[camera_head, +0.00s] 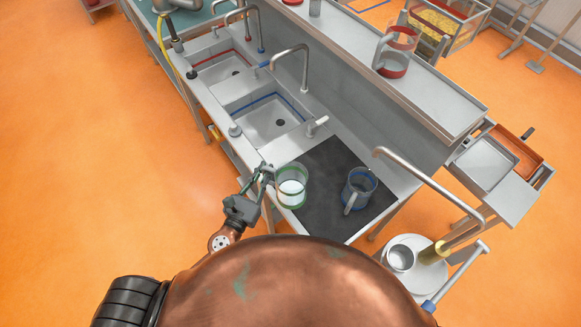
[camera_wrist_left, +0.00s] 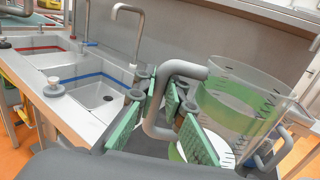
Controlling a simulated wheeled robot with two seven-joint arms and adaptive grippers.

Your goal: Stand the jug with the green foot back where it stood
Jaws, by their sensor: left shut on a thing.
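The clear jug with the green foot (camera_head: 291,194) has white contents. It is at the left edge of the dark mat (camera_head: 322,212) in the head view, looking about upright; I cannot tell whether its foot touches the mat. My left gripper (camera_head: 266,174) is shut on its grey handle. In the left wrist view the green finger pads (camera_wrist_left: 165,115) lie on both sides of the handle (camera_wrist_left: 157,110), and the jug's clear wall (camera_wrist_left: 235,95) is just to the right. My right gripper is out of view.
A blue-footed jug (camera_head: 359,188) stands right on the mat. A red-footed jug (camera_head: 396,60) is on the raised shelf (camera_head: 430,92). Left of the mat are sinks with red (camera_head: 222,68) and blue (camera_head: 270,118) rims and tall taps. A white round plate (camera_head: 432,275) holds a metal cup (camera_head: 400,258).

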